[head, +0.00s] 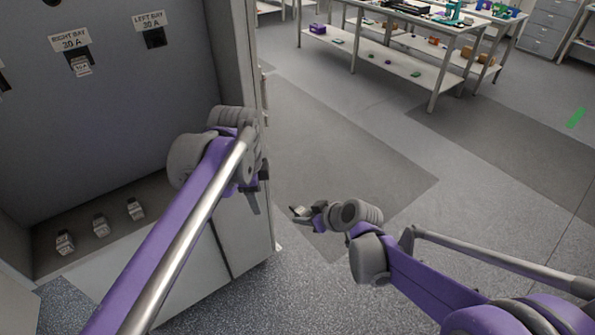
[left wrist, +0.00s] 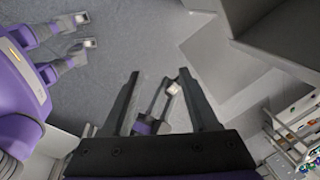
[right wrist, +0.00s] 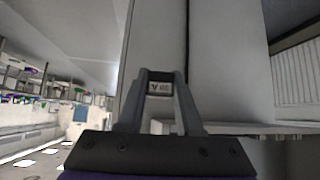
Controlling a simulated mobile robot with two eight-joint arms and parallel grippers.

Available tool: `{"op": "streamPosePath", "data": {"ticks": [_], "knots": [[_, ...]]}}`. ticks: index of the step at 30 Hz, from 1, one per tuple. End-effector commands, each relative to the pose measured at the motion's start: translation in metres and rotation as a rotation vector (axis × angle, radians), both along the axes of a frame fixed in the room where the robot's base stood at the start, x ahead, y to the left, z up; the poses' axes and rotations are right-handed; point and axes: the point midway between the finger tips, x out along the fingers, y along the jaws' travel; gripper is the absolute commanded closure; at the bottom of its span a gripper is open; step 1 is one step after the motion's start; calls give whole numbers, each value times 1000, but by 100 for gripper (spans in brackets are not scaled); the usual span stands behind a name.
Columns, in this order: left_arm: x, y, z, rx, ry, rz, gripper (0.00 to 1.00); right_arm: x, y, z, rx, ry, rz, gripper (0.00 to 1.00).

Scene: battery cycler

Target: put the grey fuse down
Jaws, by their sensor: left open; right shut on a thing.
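My right gripper (head: 307,216) is shut on a grey fuse (right wrist: 159,88) and holds it in the air, right of the cabinet. The fuse's white label shows between the fingertips in the right wrist view. In the head view the held fuse (head: 299,211) is small and partly hidden by the fingers. My left gripper (head: 251,198) is open and empty by the cabinet's right edge, pointing down. Its spread fingers show in the left wrist view (left wrist: 159,74). Several similar fuses are in the cabinet: one (head: 80,66) in the right bay, others (head: 101,226) standing on the ledge.
White workbenches (head: 400,60) with small parts stand at the back right. The floor between is clear.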

Motion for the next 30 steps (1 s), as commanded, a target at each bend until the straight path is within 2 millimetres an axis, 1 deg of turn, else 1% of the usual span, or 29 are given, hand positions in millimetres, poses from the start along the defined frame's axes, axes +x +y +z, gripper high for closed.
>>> {"op": "streamPosePath", "data": {"ticks": [1,6,9,13,18,22,26,30], "knots": [[13,-12,2,20,18,-99,40,0,0,0,0,0,0,97],[46,-49,4,82,79,-453,40,0,0,0,0,0,0,97],[59,-68,2,106,109,-630,40,0,0,0,0,0,0,97],[69,-86,-1,123,138,-800,40,0,0,0,0,0,0,97],[75,-96,-5,132,157,-910,40,0,0,0,0,0,0,97],[76,-98,-14,133,159,-928,40,0,0,0,0,0,0,97],[76,-98,-34,133,158,-927,40,0,0,0,0,0,0,97],[75,-98,-61,133,158,-926,40,0,0,0,0,0,0,97]]}}
